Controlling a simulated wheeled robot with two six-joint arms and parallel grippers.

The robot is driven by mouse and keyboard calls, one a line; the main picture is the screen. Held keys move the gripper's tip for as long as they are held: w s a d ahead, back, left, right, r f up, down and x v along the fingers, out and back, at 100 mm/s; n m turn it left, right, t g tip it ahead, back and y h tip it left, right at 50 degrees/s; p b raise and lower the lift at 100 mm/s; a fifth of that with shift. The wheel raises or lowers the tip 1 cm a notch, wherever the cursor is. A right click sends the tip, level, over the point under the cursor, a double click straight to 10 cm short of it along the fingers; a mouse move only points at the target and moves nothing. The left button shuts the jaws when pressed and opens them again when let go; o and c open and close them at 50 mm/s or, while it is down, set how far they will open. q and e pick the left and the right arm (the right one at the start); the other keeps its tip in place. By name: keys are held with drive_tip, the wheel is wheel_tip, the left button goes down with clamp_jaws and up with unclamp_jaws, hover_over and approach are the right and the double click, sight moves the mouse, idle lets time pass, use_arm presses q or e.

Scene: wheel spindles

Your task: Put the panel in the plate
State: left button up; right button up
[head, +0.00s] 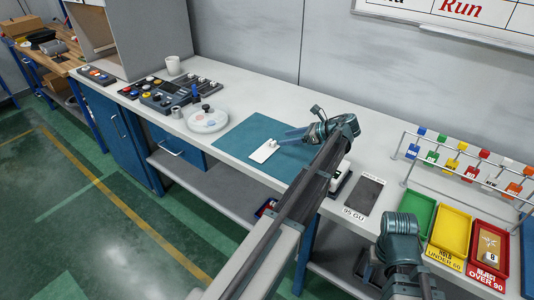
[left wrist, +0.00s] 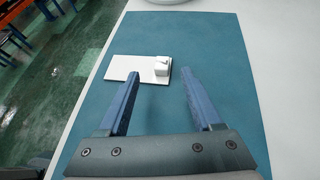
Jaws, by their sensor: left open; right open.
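The panel (head: 262,153) is a thin white rectangle with a small white block on its right end. It lies flat on the teal mat and also shows in the left wrist view (left wrist: 125,68). The plate (head: 198,124) is round and white, with a small dark knobbed item on it, left of the mat. My left gripper (head: 281,138) is open and empty, just right of the panel in the head view. In the left wrist view its fingertips (left wrist: 161,73) straddle the line of the white block (left wrist: 161,66); contact is not visible. My right arm shows, but its fingers are not visible.
Button boxes (head: 165,97) and a white mug (head: 173,65) stand beyond the plate. A dark slab (head: 367,192), green, yellow and red trays (head: 450,232) and a tag rack (head: 462,160) are at the right. Bare mat lies around the panel.

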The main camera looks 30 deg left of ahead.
sight(271, 141)
use_arm(q)
drive_tip(key=shift+x, duration=0.8)
drive_tip(key=shift+a+f, duration=0.1)
drive_tip(key=shift+a, duration=0.1)
drive_tip(key=shift+w+b+x, duration=0.15)
drive_tip(key=shift+b+x, duration=0.6)
drive_tip(key=shift+x, duration=0.55)
drive_tip(key=shift+w+b+x, duration=0.1)
drive_tip(key=shift+b+x, duration=0.6)
drive_tip(key=shift+x, duration=0.65)
clamp_jaws()
use_arm(e)
wheel_tip(271, 141, down, 4)
drive_tip(key=shift+r, duration=0.25)
